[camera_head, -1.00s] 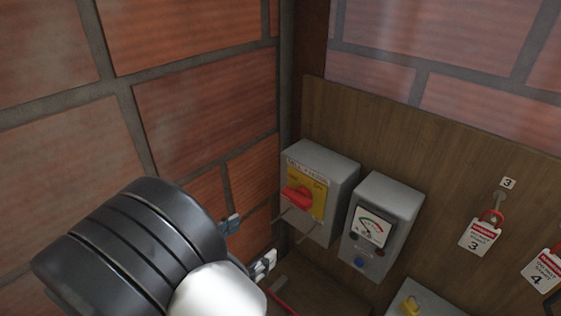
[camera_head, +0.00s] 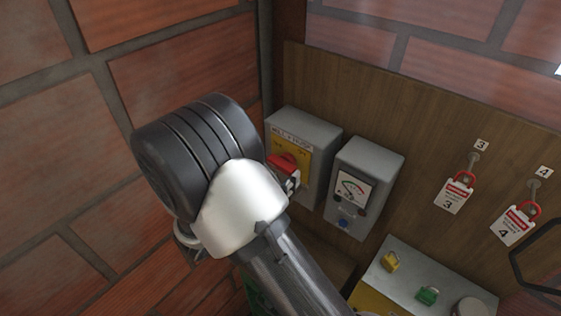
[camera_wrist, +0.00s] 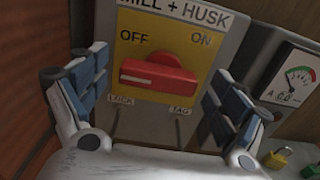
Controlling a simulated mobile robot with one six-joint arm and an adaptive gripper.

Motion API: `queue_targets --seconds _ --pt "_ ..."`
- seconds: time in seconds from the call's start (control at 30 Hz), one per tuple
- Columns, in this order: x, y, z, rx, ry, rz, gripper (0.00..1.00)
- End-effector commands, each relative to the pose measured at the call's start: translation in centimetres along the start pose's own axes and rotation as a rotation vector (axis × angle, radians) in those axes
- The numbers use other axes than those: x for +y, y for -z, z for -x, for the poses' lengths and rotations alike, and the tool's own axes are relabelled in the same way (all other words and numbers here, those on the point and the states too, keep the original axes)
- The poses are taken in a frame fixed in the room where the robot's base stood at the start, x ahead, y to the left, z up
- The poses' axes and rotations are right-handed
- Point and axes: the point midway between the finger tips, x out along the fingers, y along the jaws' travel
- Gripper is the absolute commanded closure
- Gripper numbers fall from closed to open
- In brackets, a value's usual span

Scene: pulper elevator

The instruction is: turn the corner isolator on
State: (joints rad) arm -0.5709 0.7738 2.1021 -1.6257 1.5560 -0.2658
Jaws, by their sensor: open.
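The corner isolator (camera_head: 318,133) is a grey box with a yellow plate and a red handle (camera_head: 279,160), mounted on the wooden board beside the brick corner. In the wrist view its label reads MILL + HUSK, with OFF at the left and ON at the right. The red handle (camera_wrist: 158,76) lies nearly horizontal there, its white mark at the left end, on the OFF side. My gripper (camera_wrist: 158,80) is open, one finger on each side of the handle, with gaps showing. In the head view my wrist hides most of the gripper and the isolator's lower left.
A grey meter box (camera_head: 365,187) stands close at the isolator's right. Tags 3 (camera_head: 454,194) and 4 (camera_head: 514,225) hang with red padlocks on the board. A grey box (camera_head: 432,270) below carries yellow and green padlocks. Brick wall (camera_head: 95,150) bounds the left.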

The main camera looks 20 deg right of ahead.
Motion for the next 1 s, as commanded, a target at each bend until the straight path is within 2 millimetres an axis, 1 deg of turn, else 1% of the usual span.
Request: queue_targets --seconds 0.03,0.2,0.5,1.0 --pt "-0.1 -0.1 -0.7 0.000 0.002 0.000 0.10" --pt "0.0 0.0 -1.9 0.000 0.000 0.000 0.10" --pt "0.0 0.0 -2.0 0.000 -0.001 0.000 0.10" --pt "0.0 0.0 -2.0 0.000 -0.001 -0.001 0.43"
